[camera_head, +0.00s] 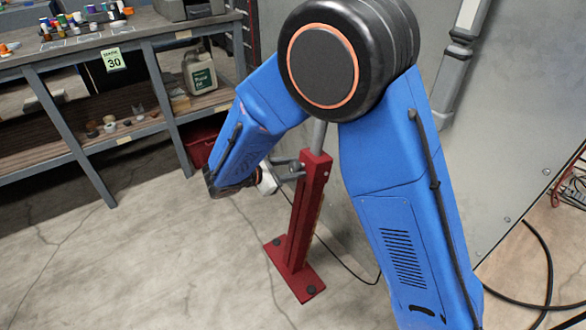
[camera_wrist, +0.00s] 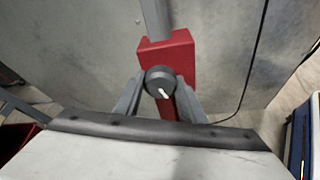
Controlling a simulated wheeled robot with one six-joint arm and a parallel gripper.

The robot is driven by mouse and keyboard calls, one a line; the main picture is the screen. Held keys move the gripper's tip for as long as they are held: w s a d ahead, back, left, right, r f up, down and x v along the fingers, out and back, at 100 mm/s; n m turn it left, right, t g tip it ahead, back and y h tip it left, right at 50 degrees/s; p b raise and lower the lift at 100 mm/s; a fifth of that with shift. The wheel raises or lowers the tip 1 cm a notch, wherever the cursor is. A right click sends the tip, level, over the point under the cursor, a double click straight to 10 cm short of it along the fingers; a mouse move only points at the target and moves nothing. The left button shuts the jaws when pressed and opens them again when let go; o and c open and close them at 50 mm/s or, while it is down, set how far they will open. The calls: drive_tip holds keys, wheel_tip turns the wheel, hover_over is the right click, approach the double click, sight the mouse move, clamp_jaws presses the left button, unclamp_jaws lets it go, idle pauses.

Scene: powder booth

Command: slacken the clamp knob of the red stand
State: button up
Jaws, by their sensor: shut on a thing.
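The red stand (camera_head: 309,197) rises upright from a bolted red base plate (camera_head: 295,272) on the floor, with a grey post coming out of its top. In the wrist view the red stand's top (camera_wrist: 168,50) is straight ahead. Its dark round clamp knob (camera_wrist: 160,81) faces the camera, with a white mark pointing down and slightly right. My gripper (camera_wrist: 160,92) has one grey finger on each side of the knob and is shut on it. In the head view my gripper (camera_head: 292,171) reaches the stand's upper left side; the knob is not clear there.
A grey workbench (camera_head: 70,46) with bottles and small parts stands at the left. A red bin (camera_head: 201,143) sits beneath its right end. A large grey panel (camera_head: 495,110) is behind the stand. Black cables (camera_head: 548,262) lie on the floor at right. Floor left of the stand is clear.

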drive_tip(key=o, duration=1)
drive_tip(key=shift+o, duration=0.2)
drive_tip(key=shift+a, duration=0.1)
drive_tip(key=v, duration=1.7)
drive_tip(key=shift+s+r, duration=0.1)
drive_tip(key=shift+r, duration=0.05)
